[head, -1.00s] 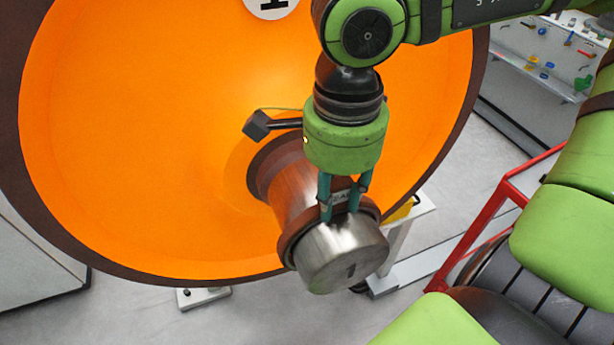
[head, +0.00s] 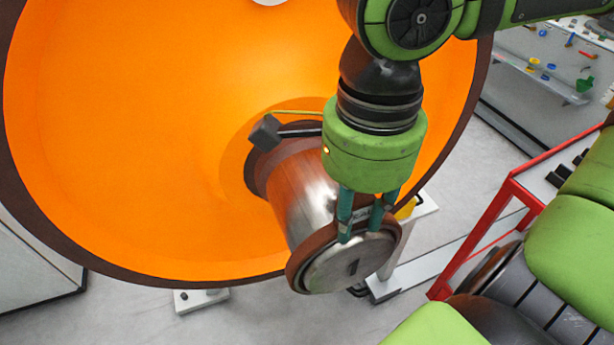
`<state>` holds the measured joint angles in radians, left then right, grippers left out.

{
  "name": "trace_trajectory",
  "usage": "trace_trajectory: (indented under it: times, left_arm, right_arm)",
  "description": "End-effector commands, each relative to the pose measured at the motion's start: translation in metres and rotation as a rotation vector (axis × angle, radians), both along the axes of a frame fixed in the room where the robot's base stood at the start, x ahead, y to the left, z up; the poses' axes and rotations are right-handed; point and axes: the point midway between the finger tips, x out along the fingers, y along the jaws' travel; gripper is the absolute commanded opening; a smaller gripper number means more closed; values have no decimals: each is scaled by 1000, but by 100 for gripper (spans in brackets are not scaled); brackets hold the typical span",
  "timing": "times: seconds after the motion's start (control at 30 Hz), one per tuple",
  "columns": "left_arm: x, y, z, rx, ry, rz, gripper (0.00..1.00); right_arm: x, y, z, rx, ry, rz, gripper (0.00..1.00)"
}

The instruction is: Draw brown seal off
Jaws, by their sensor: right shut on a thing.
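The brown seal (head: 297,270) is a ring around the outer end of the axle journal (head: 308,205), which points toward me from the orange wheel (head: 120,150). The journal's round metal end face shows inside the ring, only slightly proud of it or nearly flush. Bare shiny metal shows behind the seal. My right gripper (head: 362,232) comes down from above, its two teal fingers shut on the seal's upper rim. The fingers cover part of the rim. My left gripper is not in view.
A dark block on a rod (head: 264,133) sticks out left of my right gripper, close above the journal. A red-framed cart (head: 475,235) stands at right. A white stand (head: 402,245) is behind the journal. Grey floor is open below the wheel.

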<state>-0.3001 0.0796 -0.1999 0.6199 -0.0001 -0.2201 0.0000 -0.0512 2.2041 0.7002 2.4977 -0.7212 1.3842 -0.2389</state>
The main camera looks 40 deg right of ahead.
Motion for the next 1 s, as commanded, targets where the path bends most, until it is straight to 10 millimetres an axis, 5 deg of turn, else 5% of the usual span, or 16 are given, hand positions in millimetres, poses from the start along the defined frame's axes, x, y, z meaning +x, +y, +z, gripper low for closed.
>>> trace_trajectory:
  times: [0.53, 1.0]
  left_arm:
    - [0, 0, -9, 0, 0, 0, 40]
    - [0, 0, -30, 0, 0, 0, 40]
  right_arm:
    - [-7, 2, -1, 1, -2, 1, 0]
    - [-34, 8, -1, 0, -2, 1, 0]
